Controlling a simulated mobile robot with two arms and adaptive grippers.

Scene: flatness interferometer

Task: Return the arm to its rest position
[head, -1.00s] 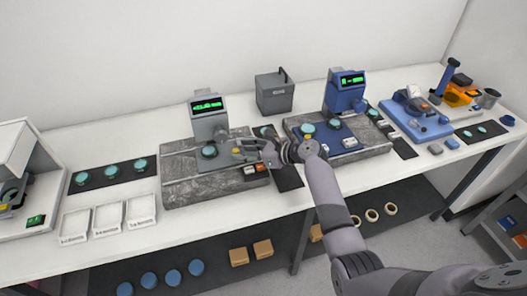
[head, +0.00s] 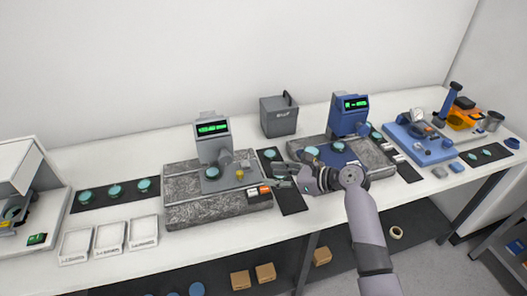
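My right gripper (head: 281,174) points left over the dark mat between the grey and the blue interferometer stations. Its fingers look parted, with nothing seen held between them. My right arm reaches in from the lower right, and its wrist covers part of the blue station's front. My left gripper is out of view.
The grey interferometer (head: 213,144) stands on a granite slab (head: 185,207) with a teal disc (head: 212,172) on its stage. The blue interferometer (head: 350,115) is behind my wrist. A grey box (head: 278,117) stands at the back. White trays (head: 110,237) lie at left.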

